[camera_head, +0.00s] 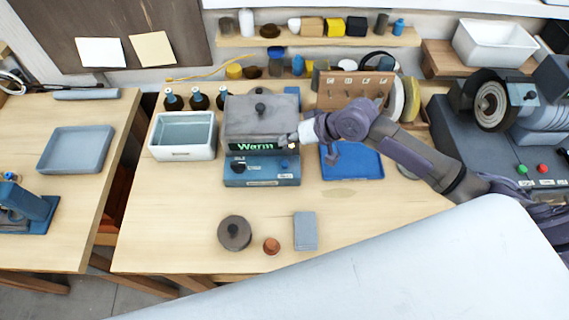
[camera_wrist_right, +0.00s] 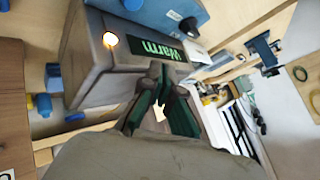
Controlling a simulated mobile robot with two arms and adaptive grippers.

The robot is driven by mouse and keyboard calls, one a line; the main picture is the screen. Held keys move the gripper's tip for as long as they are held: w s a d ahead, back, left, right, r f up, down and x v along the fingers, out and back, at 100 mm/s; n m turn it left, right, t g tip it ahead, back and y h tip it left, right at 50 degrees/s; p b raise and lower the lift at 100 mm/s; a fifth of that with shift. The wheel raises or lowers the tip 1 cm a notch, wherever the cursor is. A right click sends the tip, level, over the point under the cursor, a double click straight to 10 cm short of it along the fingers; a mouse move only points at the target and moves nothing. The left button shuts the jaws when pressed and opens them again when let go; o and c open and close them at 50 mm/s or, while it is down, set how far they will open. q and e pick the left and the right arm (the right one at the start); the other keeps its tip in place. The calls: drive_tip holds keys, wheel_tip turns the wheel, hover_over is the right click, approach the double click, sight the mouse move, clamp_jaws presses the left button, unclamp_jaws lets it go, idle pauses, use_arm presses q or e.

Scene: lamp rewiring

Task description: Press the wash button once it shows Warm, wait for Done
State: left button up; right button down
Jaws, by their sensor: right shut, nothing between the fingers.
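The grey ultrasonic-style washer (camera_head: 262,113) stands on the bench on a blue control base (camera_head: 262,172). Its green display (camera_head: 253,145) reads "Warm", and the same display (camera_wrist_right: 155,50) shows in the right wrist view. A lit orange-white round spot (camera_wrist_right: 110,40) glows on the washer front beside the display. A blue round part (camera_wrist_right: 133,4) shows on the base at the top edge; I cannot tell whether it is the wash button. My right gripper (camera_head: 284,138) is shut and empty, at the front right of the washer near the display; contact cannot be told. My left gripper is out of view.
A white bin (camera_head: 183,153) and dark bottles stand left of the washer. A blue tray (camera_head: 361,164) lies to its right. A round dark lid (camera_head: 234,233), a small copper-coloured piece (camera_head: 271,246) and a grey block (camera_head: 305,231) lie in front. A grinder (camera_head: 492,103) stands far right.

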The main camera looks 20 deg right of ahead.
sight(287, 163)
wheel_tip(287, 163, down, 3)
drive_tip(key=shift+s+r+b, duration=0.1)
drive_tip(key=shift+s+b, duration=0.05)
drive_tip(key=shift+b, duration=1.1)
wheel_tip(287, 163, down, 4)
drive_tip(key=shift+r+b, duration=0.25)
drive_tip(key=shift+b, duration=1)
drive_tip(key=shift+f, duration=0.15)
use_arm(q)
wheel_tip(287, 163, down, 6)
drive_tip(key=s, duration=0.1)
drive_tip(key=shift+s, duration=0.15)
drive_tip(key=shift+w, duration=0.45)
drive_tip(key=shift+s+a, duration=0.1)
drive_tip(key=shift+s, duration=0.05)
use_arm(e)
drive_tip(key=shift+f, duration=0.2)
drive_tip(key=shift+f, duration=0.25)
